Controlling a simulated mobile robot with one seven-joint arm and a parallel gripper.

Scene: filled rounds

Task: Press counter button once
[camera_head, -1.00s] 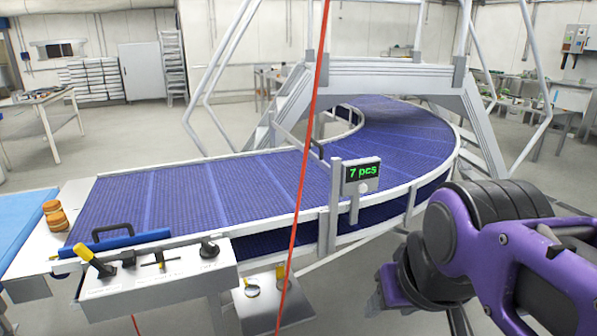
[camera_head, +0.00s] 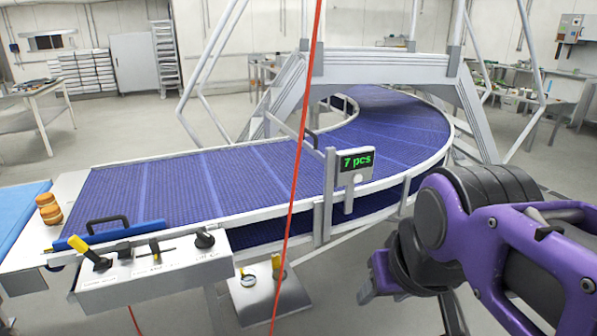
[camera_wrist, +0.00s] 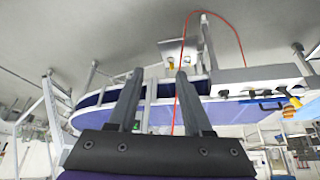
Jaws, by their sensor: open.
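The counter (camera_head: 356,161) is a small grey box with a green "7 pcs" display, on a post at the near edge of the curved conveyor. Its button (camera_head: 358,177) is a small pale round knob below the digits. My gripper (camera_head: 372,280) is at lower right in the head view, below the counter and apart from it. In the wrist view its two dark fingers (camera_wrist: 158,76) are spread with nothing between them. That view looks upside down, and I cannot make out the button there.
The blue conveyor belt (camera_head: 230,180) curves to the back right. A control panel (camera_head: 150,268) with a yellow lever stands at the near left. A red cable (camera_head: 297,170) hangs left of the counter. Orange round items (camera_head: 48,208) sit at the belt's left end.

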